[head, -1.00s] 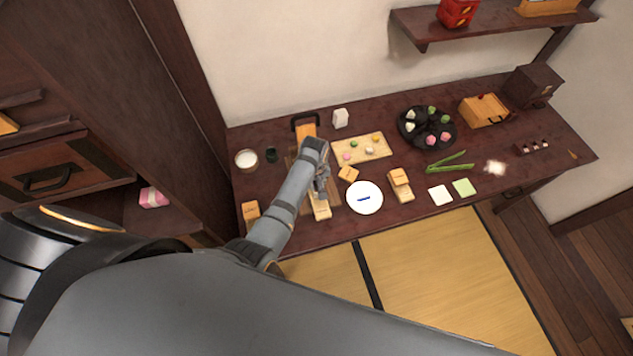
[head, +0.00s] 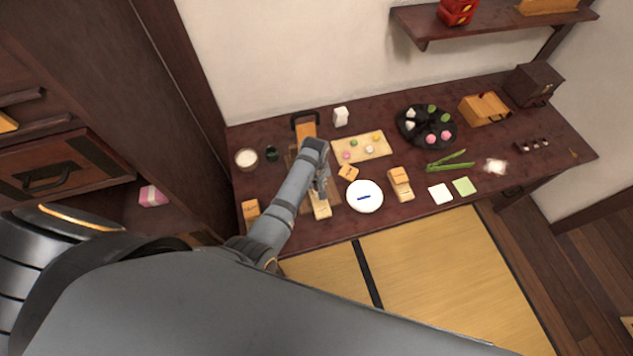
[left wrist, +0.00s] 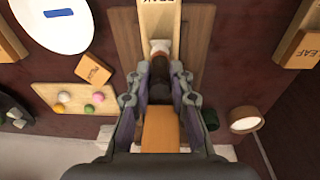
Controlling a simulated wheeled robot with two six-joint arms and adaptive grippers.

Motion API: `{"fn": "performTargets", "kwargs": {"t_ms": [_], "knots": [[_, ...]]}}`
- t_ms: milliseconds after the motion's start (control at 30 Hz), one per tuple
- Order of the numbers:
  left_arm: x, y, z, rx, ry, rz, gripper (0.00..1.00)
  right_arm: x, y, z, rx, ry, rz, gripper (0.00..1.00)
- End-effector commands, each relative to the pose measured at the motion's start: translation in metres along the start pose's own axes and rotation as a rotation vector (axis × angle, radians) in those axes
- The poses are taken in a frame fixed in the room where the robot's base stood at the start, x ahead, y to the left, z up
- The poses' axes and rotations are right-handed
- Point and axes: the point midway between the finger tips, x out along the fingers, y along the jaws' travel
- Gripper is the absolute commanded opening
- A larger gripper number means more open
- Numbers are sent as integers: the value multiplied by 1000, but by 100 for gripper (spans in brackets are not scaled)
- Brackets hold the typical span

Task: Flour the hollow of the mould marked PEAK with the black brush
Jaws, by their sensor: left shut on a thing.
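My left gripper (head: 322,188) is shut on a brush with a dark handle (left wrist: 160,72) and pale bristles (left wrist: 160,47). The bristles point toward the near end of the board, at the mould marked PEAK (left wrist: 145,22). This pale wooden mould also shows in the head view (head: 321,211), just in front of the gripper. The bristle tip lies over or against the mould's edge; I cannot tell whether it touches. The mould's hollow is not clearly visible. A bowl of white flour (head: 246,159) stands at the left of the table. My right gripper is not in view.
A dark cup (head: 271,154) stands by the flour bowl. A block marked LEAF (left wrist: 303,48) lies at the left. A white plate with a blue mark (head: 364,203), a sweets board (head: 350,146) and a second mould (head: 402,190) lie to the right of the gripper.

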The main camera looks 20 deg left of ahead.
Motion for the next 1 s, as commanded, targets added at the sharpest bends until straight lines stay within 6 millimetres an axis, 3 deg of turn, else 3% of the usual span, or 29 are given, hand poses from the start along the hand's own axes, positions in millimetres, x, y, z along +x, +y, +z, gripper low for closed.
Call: {"fn": "performTargets", "kwargs": {"t_ms": [1000], "knots": [[14,-1,1,0,0,0,0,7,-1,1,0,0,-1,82]]}}
